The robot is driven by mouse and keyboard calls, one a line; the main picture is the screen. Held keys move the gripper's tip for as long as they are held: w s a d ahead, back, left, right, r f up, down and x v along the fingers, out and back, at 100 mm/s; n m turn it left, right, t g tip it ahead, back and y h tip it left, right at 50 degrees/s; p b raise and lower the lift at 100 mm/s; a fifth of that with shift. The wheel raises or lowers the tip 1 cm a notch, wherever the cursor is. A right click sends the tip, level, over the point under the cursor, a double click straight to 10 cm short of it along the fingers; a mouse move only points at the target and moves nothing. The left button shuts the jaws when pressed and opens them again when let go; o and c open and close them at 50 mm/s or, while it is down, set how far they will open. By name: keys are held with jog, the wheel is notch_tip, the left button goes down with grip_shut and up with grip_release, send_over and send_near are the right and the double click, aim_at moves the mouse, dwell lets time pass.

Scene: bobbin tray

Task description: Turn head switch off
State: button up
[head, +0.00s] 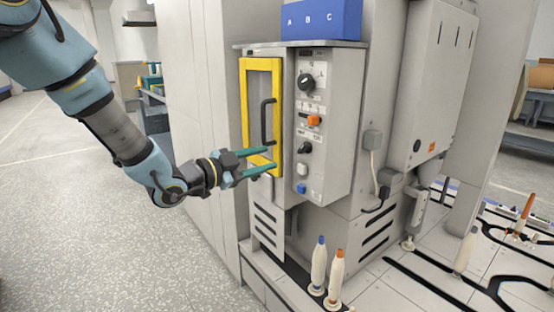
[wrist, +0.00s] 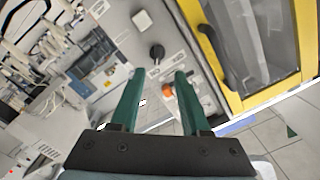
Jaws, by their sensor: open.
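The control panel (head: 325,160) on the grey cabinet carries a large black knob (head: 306,83), an orange switch (head: 313,120), a smaller black knob (head: 305,148), a white button (head: 301,170) and a blue button (head: 301,188). Their labels are too small to read, so I cannot tell which is the head switch. My gripper (head: 271,158) is open and empty, left of the panel and in front of the yellow door's lower part. In the wrist view its fingertips (wrist: 160,74) point towards the panel, with a black knob (wrist: 157,52) and the orange switch (wrist: 168,89) showing between or just beyond them.
The yellow-framed door (head: 246,105) with a black handle (head: 266,120) is closed beside the panel. A blue box marked A B C (head: 320,20) sits on the cabinet. Bobbins with blue (head: 319,265) and orange (head: 335,280) tips stand below. The floor at left is clear.

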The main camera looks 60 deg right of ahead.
aim_at(301, 148)
jog(key=shift+m+g, duration=0.3)
jog(key=shift+g, duration=0.1)
jog(key=x, duration=0.7)
jog(key=p+x, duration=0.1)
jog(key=x, duration=0.3)
jog(key=shift+s+d+r, duration=0.1)
jog(key=shift+s+r, duration=0.05)
jog(key=shift+s, duration=0.2)
grip_shut()
